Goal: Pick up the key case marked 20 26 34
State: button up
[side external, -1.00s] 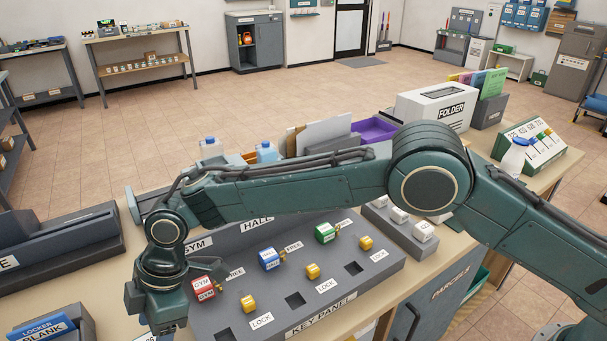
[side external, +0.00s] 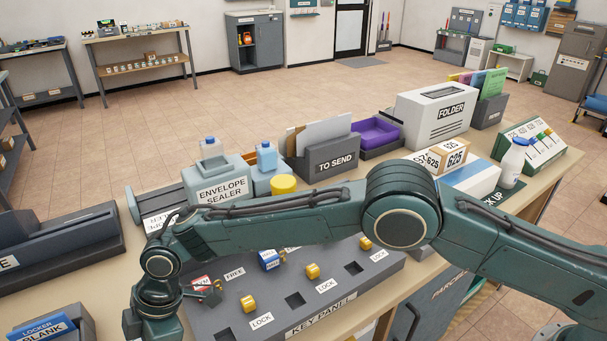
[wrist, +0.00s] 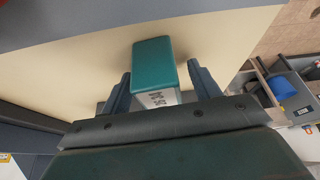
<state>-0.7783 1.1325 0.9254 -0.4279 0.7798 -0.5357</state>
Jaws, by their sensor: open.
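In the wrist view a green block-shaped case (wrist: 153,60) lies over the pale tabletop. Its white end face (wrist: 158,98) carries dark characters, partly cut off by my gripper's body. I cannot read them well enough to confirm 20 26 34. My gripper (wrist: 160,88) is open, with one finger on each side of the case's near end; I cannot tell whether either touches it. In the side view my wrist (side external: 157,305) is low at the bottom left, beside the key panel. The fingertips and the case are out of that frame.
The grey key panel (side external: 225,318) with yellow knobs and tagged keys stands right of my wrist. A grey holder with a blue locker folder (side external: 42,330) is at bottom left. The envelope sealer (side external: 222,190) and to-send tray (side external: 335,160) stand behind my arm.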

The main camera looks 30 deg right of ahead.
dwell(0.4)
jog(key=c, duration=1.1)
jog(key=shift+r, duration=0.15)
jog(key=shift+r, duration=4.9)
jog(key=shift+w+d, duration=0.1)
